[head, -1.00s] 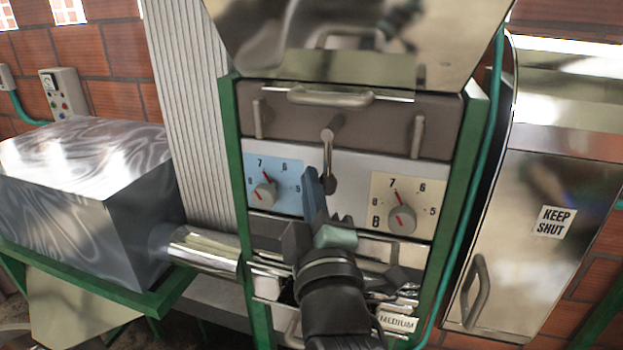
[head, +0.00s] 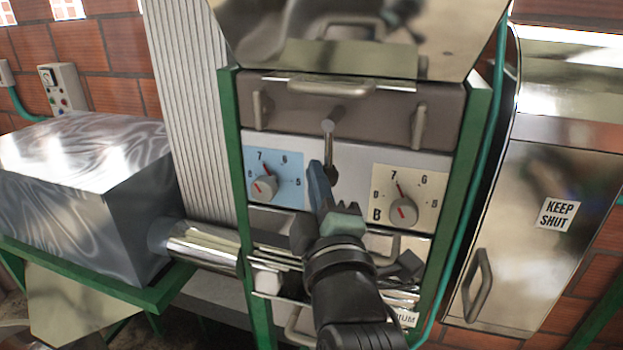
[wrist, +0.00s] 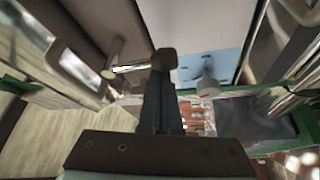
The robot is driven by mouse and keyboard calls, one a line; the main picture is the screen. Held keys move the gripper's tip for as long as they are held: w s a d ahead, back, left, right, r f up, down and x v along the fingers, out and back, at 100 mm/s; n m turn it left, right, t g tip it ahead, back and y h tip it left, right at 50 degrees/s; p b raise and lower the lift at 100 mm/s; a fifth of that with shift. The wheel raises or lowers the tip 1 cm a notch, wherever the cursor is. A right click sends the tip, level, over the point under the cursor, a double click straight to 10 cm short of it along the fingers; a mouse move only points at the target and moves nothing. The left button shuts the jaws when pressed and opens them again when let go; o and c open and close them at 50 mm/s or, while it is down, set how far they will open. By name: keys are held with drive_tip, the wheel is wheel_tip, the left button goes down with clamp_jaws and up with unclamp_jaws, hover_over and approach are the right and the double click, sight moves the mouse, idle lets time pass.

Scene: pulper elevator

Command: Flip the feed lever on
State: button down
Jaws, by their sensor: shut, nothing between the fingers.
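The lever (head: 329,150) is a metal rod with a round pivot at its top and a dark knob at its lower end. It hangs down on the white panel between two dials. My gripper (head: 317,170) is shut and empty, its blue-grey fingers pointing up just left of the lever's lower end. In the wrist view my gripper (wrist: 160,90) is in the middle, and the lever (wrist: 130,69) runs from its pivot to behind the fingertips. Whether the fingers touch the lever I cannot tell.
A blue-backed dial (head: 264,186) is left of the lever and a cream-backed dial (head: 403,210) right of it. A bar handle (head: 330,87) and two upright handles are on the brown cover above. Green frame posts (head: 231,160) flank the panel. A steel door (head: 530,220) reads KEEP SHUT.

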sight(335, 171)
drive_tip(key=shift+d, duration=0.2)
drive_tip(key=d+n+g+b, duration=0.1)
drive_tip(key=n, duration=0.1)
drive_tip(key=d+n+g+b, duration=0.1)
drive_tip(key=n, duration=0.1)
drive_tip(key=shift+s+d+r+n, duration=0.2)
drive_tip(key=shift+s+d+n, duration=0.1)
drive_tip(key=shift+s+d, duration=0.05)
drive_tip(key=shift+s+d+r+n+g+h+p, duration=0.15)
drive_tip(key=shift+d+r+n+g+h, duration=0.3)
drive_tip(key=shift+n, duration=0.4)
drive_tip(key=shift+s+d+r+n+g+h+p, duration=0.1)
drive_tip(key=shift+d+r+n+g+h, duration=0.1)
drive_tip(key=shift+d+n+g, duration=0.45)
drive_tip(key=shift+s+d+r+n+g+h+p, duration=0.15)
drive_tip(key=shift+d+r+n+g+h, duration=0.15)
drive_tip(key=shift+n, duration=0.7)
